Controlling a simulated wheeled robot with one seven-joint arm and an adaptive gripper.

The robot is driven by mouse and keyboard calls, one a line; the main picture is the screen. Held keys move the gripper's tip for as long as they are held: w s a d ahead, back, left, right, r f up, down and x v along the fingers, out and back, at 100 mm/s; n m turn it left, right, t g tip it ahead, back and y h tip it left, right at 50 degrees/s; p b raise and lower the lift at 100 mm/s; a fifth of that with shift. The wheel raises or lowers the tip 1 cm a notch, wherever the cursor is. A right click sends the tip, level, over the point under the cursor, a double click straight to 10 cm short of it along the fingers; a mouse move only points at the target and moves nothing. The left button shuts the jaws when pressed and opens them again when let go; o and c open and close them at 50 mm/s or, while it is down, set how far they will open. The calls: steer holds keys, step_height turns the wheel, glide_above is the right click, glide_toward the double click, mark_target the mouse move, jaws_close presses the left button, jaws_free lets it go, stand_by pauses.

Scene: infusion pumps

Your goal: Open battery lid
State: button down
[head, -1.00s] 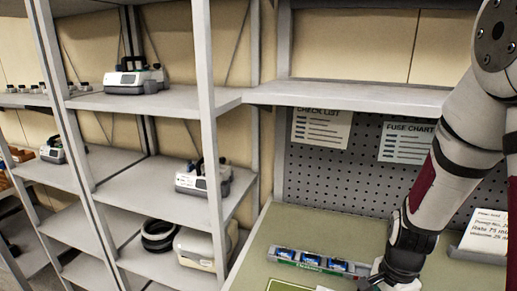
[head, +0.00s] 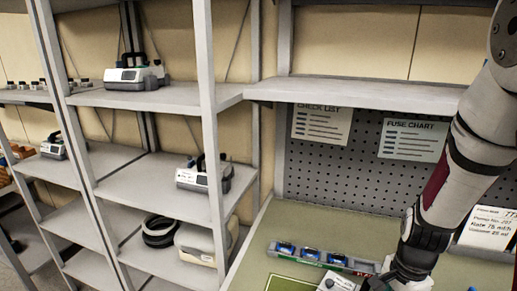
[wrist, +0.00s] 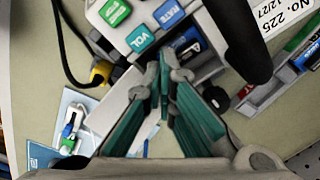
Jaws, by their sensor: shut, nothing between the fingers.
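A white infusion pump (wrist: 130,25) lies at the top of the wrist view, with a green key and blue VOL and RATE keys. Part of it (head: 338,283) shows at the bottom edge of the head view. Beside the keys is a recess with a blue battery-like part (wrist: 188,42); I cannot tell whether this is the battery bay or make out its lid. My gripper (wrist: 162,68) is shut and empty, its teal-padded fingertips together close to the pump's lower edge. I cannot tell whether they touch it. In the head view my gripper (head: 400,283) is right of the pump.
A grey tray (head: 271,248) with several blue batteries lies behind the pump; a tray of batteries (wrist: 268,98) shows at the right of the wrist view. A black cable, yellow plug (wrist: 101,72) and cards lie at left. A white sign (head: 487,228) stands at right.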

steer(key=shift+s+f, duration=0.2)
steer(key=shift+w+a, duration=0.35)
steer(key=shift+a, duration=0.45)
step_height(320, 180, up, 8)
steer(key=p, duration=0.5)
steer(key=shift+w, duration=0.15)
steer(key=shift+r, duration=0.1)
steer(key=s+a+r+n+t, duration=0.1)
steer(key=s+a+r+n, duration=0.15)
steer(key=r, duration=0.25)
steer(key=s+a+r+n+t, duration=0.1)
steer(key=r+n, duration=0.2)
steer(key=r, duration=0.3)
steer(key=s+a+r+n+t, duration=0.1)
steer(key=a+r+n, duration=0.1)
steer(key=r, duration=0.3)
steer(key=s+a+r+n+t, duration=0.2)
steer(key=s+a+r+n, duration=0.1)
steer(key=s+r+n, duration=0.5)
steer(key=s, duration=0.2)
steer(key=shift+s+t, duration=0.3)
steer(key=shift+s, duration=0.05)
